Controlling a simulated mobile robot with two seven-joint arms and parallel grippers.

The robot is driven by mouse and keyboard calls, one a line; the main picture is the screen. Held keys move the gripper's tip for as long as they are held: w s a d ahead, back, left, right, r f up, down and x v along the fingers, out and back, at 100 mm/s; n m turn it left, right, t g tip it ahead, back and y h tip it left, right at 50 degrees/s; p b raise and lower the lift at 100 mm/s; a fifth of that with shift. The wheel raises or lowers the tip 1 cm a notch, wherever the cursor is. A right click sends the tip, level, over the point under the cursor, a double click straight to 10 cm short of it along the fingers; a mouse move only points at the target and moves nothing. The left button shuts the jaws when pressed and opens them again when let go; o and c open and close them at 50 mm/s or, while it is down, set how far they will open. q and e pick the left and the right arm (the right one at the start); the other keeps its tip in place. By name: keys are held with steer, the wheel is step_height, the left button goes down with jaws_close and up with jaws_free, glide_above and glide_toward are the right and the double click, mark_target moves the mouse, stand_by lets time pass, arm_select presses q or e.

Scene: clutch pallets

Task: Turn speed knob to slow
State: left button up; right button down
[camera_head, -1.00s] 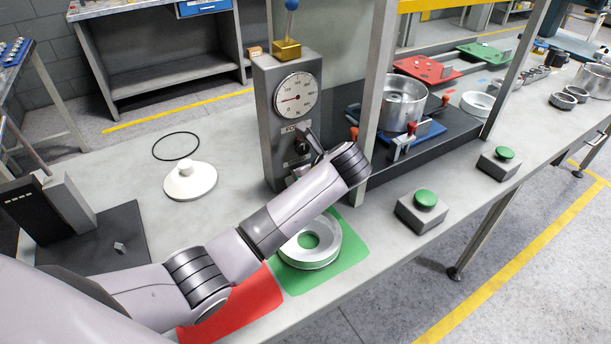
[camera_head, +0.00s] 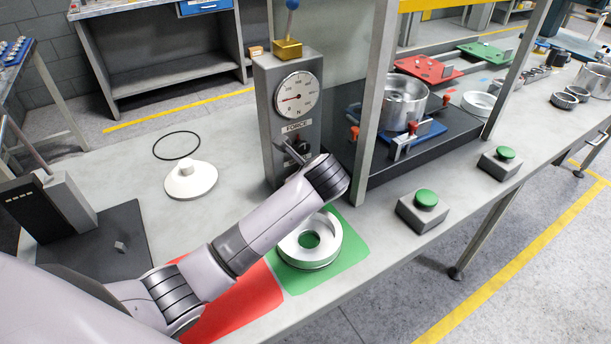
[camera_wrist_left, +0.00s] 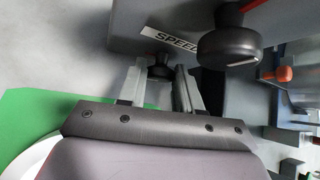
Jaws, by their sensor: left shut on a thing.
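A grey test stand (camera_head: 268,115) with a round dial (camera_head: 296,95) and a FORCE label stands on the bench. In the left wrist view, a small dark speed knob (camera_wrist_left: 160,68) sits below the SPEED label (camera_wrist_left: 170,40). My left gripper (camera_wrist_left: 160,82) has its two fingers on either side of this knob and is shut on it. In the head view, my left gripper (camera_head: 290,163) is at the stand's lower front; my own wrist hides the speed knob there. My right gripper is not in view.
A white lid (camera_head: 190,182) lies left of the stand. A frame post (camera_head: 372,110) rises close to its right. Green buttons (camera_head: 425,198) are further right.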

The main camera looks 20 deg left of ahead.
arm_select(q)
steer(key=shift+s+a+f+n+t+h, duration=0.1)
steer(key=shift+n+t+h, duration=0.25)
steer(key=shift+t, duration=0.2)
steer(key=shift+s+a+n+t+h, duration=0.1)
steer(key=shift+n+t+h, duration=0.25)
steer(key=shift+t, duration=0.2)
steer(key=o, duration=1)
steer(key=shift+o, duration=0.2)
steer(key=shift+d, duration=0.1)
steer(key=shift+v, duration=3.55)
